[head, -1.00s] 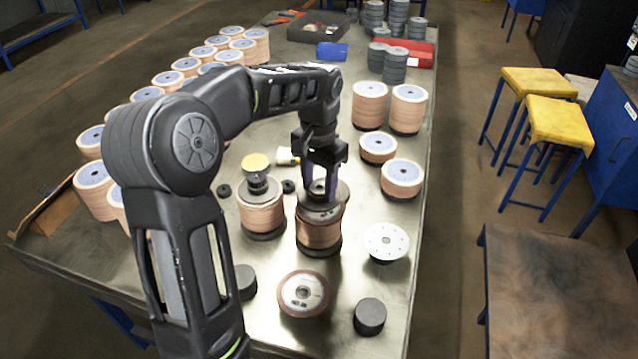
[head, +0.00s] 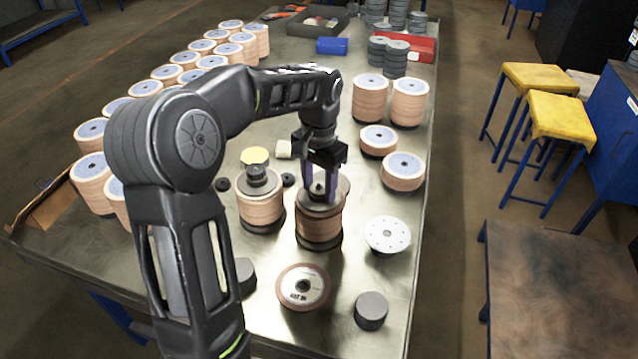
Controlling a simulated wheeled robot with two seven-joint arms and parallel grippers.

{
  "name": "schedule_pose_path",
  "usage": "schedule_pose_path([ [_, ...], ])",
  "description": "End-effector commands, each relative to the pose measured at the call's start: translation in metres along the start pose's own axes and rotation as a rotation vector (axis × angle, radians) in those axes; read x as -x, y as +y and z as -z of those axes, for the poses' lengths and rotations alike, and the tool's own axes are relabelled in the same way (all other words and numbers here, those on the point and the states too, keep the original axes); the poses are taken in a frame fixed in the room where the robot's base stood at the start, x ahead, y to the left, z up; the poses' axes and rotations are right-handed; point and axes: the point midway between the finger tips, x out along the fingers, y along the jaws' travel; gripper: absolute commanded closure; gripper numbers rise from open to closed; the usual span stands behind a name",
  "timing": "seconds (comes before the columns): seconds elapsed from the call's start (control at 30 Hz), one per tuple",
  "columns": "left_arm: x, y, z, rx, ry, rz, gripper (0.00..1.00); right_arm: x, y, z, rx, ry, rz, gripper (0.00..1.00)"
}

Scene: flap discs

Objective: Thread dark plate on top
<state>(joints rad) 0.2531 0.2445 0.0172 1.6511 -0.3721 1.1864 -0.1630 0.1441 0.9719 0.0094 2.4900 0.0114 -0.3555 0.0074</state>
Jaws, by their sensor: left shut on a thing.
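A stack of tan flap discs (head: 320,229) stands upright on a dark base near the table's middle. A dark round plate (head: 336,208) sits at the top of this stack; whether it is fully seated, I cannot tell. My left gripper (head: 319,194) points down over the stack, its fingers shut on the dark plate around its centre. The fingers hide part of the plate and the post. A second disc stack (head: 261,206) to the left carries a dark top with a knob. My right gripper is not in view.
A single flap disc (head: 302,287), a dark cylinder (head: 370,311) and a white perforated disc (head: 387,235) lie nearby on the metal table (head: 395,275). Disc stacks (head: 403,171) stand to the right and in rows at left.

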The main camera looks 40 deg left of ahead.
Motion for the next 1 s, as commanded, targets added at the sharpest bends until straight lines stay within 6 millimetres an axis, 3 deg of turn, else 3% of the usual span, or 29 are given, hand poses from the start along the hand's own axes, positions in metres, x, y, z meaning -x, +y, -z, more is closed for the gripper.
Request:
schedule_pose_path([
  [0.13, 0.001, 0.000, 0.000, 0.000, 0.002, 0.000, 1.00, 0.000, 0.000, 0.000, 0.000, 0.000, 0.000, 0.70],
  [0.17, 0.001, 0.000, 0.000, 0.000, 0.002, 0.000, 0.52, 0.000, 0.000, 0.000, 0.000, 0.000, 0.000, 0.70],
  [0.43, 0.001, 0.000, 0.000, 0.000, 0.001, 0.000, 0.30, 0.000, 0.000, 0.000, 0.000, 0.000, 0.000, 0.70],
  [0.77, 0.002, 0.000, 0.000, 0.000, 0.000, 0.000, 0.28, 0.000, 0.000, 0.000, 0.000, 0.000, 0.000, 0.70],
  [1.0, 0.027, 0.000, 0.001, 0.000, 0.004, 0.000, 0.28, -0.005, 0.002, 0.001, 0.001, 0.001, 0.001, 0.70],
])
